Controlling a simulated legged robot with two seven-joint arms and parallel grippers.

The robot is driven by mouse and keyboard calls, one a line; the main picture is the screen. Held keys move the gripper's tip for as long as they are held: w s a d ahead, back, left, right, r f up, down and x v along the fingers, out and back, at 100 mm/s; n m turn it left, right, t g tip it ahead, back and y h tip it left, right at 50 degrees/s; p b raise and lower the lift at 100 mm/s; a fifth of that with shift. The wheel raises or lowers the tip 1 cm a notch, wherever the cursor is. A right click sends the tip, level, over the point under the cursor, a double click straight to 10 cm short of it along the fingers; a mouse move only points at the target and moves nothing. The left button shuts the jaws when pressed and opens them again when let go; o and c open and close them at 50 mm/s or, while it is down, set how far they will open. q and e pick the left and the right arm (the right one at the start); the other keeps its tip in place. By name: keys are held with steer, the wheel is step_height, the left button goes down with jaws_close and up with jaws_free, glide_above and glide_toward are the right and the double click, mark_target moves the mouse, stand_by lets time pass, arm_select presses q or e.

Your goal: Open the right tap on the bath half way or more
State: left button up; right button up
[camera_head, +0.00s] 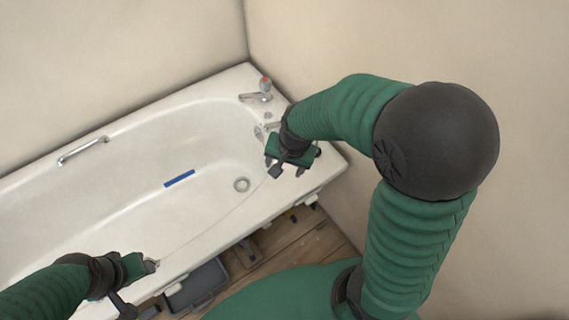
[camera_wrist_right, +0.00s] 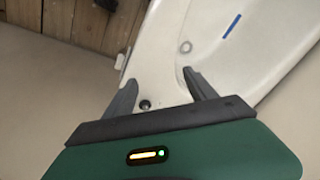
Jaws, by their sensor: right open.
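The white bath (camera_head: 120,150) runs along the back wall. Silver fittings (camera_head: 258,131) show beside my right wrist; the right tap is not clearly visible and may be hidden by my arm. My right gripper (camera_head: 286,169) is open above the bath's right end, near side. In the wrist view its open fingers (camera_wrist_right: 160,84) frame the bath rim, with a small dark round spot (camera_wrist_right: 145,104) between them; I cannot tell what it is. My left gripper (camera_head: 149,266) is at the near rim; its jaws are unclear.
A drain (camera_head: 241,184) and a blue strip (camera_head: 180,179) lie inside the bath. A grab handle (camera_head: 83,151) is on the far side. Walls close in behind and right of the bath. A grey box (camera_head: 197,286) is on the wooden floor (camera_head: 300,240) in front.

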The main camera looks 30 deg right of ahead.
steer(key=w+d+r+n+t+h+p, duration=0.1)
steer(key=w+d+r+n+t+p, duration=0.15)
steer(key=w+d+n, duration=0.5)
steer(key=w+d+r+n+t+p, duration=0.1)
steer(key=w+d+r+n+t, duration=0.3)
steer(key=w, duration=0.6)
steer(key=w+d+r+n+t+h+p, duration=0.15)
steer(key=w+d+n, duration=0.25)
steer(key=w+n, duration=0.4)
steer(key=s+a+f+n+g+h+p, duration=0.1)
steer(key=s+a+f+n+g+h, duration=0.3)
steer(key=n+g, duration=0.7)
steer(key=w+d+f+b, duration=0.1)
steer(key=d+f, duration=0.1)
steer(key=f, duration=0.3)
steer(key=w+d+f+n+t+y+b, duration=0.1)
steer(key=d+f, duration=0.1)
steer(key=f, duration=0.3)
steer(key=w+d+f+t+y+b, duration=0.1)
steer(key=d+f, duration=0.1)
steer(key=f, duration=0.3)
steer(key=shift+w+d+f+n+y, duration=0.25)
steer(key=shift+w+d+f, duration=0.1)
steer(key=shift+w, duration=0.05)
